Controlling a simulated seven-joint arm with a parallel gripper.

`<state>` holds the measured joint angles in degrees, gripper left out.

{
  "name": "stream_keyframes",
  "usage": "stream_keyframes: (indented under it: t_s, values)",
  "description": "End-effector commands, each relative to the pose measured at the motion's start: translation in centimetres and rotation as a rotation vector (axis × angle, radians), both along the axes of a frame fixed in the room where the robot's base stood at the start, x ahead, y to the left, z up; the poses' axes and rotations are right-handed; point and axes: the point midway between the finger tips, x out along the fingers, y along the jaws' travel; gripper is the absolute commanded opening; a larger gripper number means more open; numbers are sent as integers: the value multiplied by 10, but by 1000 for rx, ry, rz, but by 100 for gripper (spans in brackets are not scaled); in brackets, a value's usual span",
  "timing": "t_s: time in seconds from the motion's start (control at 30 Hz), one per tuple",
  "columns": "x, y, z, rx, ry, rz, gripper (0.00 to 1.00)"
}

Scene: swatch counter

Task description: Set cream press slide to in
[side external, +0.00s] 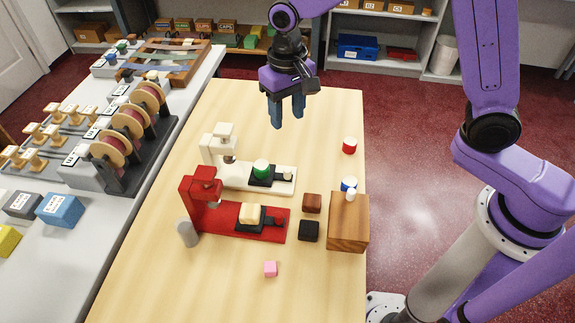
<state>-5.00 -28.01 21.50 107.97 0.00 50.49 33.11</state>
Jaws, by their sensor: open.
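The cream press (214,152) stands on the wooden table, its column and head at the left end of its base. Its dark slide (262,182) lies on the base to the right of the head, not under it. A green round piece (262,167) sits on the slide, and a small cream knob (288,173) stands at the slide's right end. My gripper (288,115) is open and empty, pointing down, above and behind the slide. Its blue fingertips are clear of the press.
A red press (200,187) with a cream block (250,213) on its slide stands just in front. A grey cylinder (187,232), brown block (312,202), black block (308,230) and wooden box (348,232) are nearby. The table's back is clear.

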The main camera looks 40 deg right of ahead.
Motion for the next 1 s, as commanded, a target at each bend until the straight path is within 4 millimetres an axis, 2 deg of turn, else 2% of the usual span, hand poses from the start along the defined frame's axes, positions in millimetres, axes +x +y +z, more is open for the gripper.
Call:
stream_keyframes:
  t_s: [0.17,0.8,1.0]
  values:
    - [-1,-1,-20,-3,5,0,46]
    - [-1,-1,-137,-3,5,1,46]
    - [-1,-1,-161,-2,3,1,46]
